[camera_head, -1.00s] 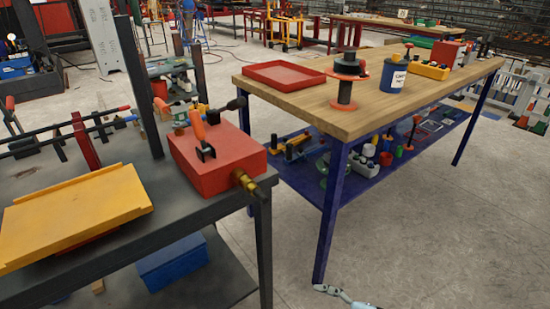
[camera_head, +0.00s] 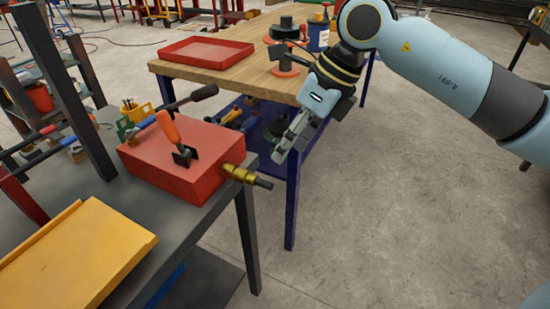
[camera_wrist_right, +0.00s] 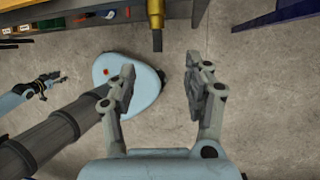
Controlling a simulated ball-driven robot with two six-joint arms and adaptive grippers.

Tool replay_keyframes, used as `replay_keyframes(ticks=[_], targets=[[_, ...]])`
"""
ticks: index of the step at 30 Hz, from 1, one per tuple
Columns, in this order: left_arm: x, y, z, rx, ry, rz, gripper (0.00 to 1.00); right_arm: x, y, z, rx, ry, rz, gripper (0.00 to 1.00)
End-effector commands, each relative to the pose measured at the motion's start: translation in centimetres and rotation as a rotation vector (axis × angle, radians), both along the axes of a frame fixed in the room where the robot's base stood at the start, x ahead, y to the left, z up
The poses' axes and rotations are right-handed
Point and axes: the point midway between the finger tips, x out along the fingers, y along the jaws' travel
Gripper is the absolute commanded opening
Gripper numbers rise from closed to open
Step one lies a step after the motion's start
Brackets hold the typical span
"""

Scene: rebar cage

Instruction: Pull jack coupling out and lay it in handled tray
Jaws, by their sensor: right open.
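The brass jack coupling (camera_head: 240,174) sticks out of the right side of the red jack box (camera_head: 182,160), with a dark end pointing right. In the right wrist view the coupling (camera_wrist_right: 156,12) is at the top, ahead of my fingers. My right gripper (camera_head: 281,152) is open and empty, just right of and above the coupling, apart from it. My left gripper (camera_wrist_right: 48,82) shows small at the left of the wrist view. A red tray (camera_head: 207,53) lies on the wooden table; I see no handles clearly.
The jack box stands on a dark bench (camera_head: 150,215) with a yellow ramp-like plate (camera_head: 82,258). An orange-handled lever (camera_head: 168,128) rises from the box. The wooden table (camera_head: 240,78) behind carries a spool and a blue can. The floor to the right is open.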

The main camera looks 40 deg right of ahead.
Motion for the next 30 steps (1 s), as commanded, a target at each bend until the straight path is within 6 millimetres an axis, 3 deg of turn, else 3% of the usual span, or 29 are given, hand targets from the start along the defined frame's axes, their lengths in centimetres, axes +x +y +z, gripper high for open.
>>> replay_keyframes(ticks=[5, 15, 27, 30], targets=[[-1.0, -0.2, -0.5, -0.002, 0.013, 0.001, 0.40, 1.0, 1.3, -3.2, 0.011, 0.002, -0.004, 0.51], [2.2, 1.2, -0.5, 0.015, -0.034, -0.006, 0.40, 2.5, 2.9, -7.8, 0.007, 0.001, -0.002, 0.51], [0.7, 0.7, -0.7, 0.009, -0.011, -0.003, 0.40, 2.7, 3.1, -8.5, 0.004, 0.001, 0.000, 0.51], [0.6, 0.6, -0.7, 0.007, -0.009, -0.003, 0.40, 2.7, 3.1, -8.5, 0.004, 0.002, 0.000, 0.38]])
